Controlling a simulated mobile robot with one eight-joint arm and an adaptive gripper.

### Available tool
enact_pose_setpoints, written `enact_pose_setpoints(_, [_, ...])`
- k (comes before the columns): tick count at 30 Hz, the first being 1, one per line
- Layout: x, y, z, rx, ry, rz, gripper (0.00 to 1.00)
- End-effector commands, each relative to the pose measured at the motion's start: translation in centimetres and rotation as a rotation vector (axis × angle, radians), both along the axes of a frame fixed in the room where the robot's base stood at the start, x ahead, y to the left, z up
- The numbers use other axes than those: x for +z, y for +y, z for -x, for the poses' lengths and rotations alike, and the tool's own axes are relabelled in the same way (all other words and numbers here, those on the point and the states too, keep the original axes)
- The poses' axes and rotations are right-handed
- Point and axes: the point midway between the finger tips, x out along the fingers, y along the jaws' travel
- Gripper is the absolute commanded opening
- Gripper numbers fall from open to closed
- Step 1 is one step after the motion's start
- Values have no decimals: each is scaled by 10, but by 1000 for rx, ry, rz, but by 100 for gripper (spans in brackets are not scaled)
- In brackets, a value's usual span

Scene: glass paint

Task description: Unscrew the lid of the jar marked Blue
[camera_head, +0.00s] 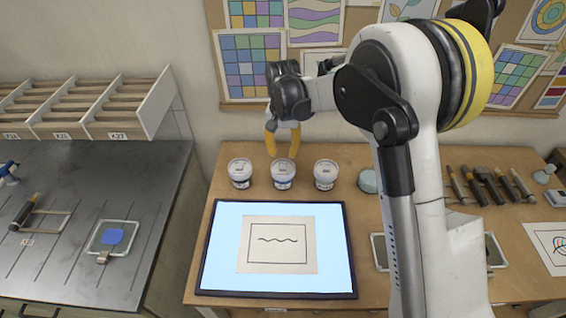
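Three white lidded jars stand in a row behind the light panel: the left jar (240,174), the middle jar (283,175) and the right jar (326,175). Their labels are too small to read, so I cannot tell which is marked Blue. All three have their lids on. My gripper (282,154) has yellow fingers, spread apart and pointing down. It hangs at or just behind the middle jar, with nothing seen between the fingers. I cannot tell its exact height above the lid.
A lit panel (213,262) with a paper line drawing (278,262) lies in front of the jars. A pale green round container (368,181) stands right of them, near my arm. Tools (490,185) lie at the right. A dark bench (75,190) is at the left.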

Motion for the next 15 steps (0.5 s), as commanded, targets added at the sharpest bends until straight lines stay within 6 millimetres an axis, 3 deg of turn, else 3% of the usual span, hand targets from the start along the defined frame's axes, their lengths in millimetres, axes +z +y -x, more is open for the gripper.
enact_pose_setpoints(15, [-5,0,0,-988,0,1,33])
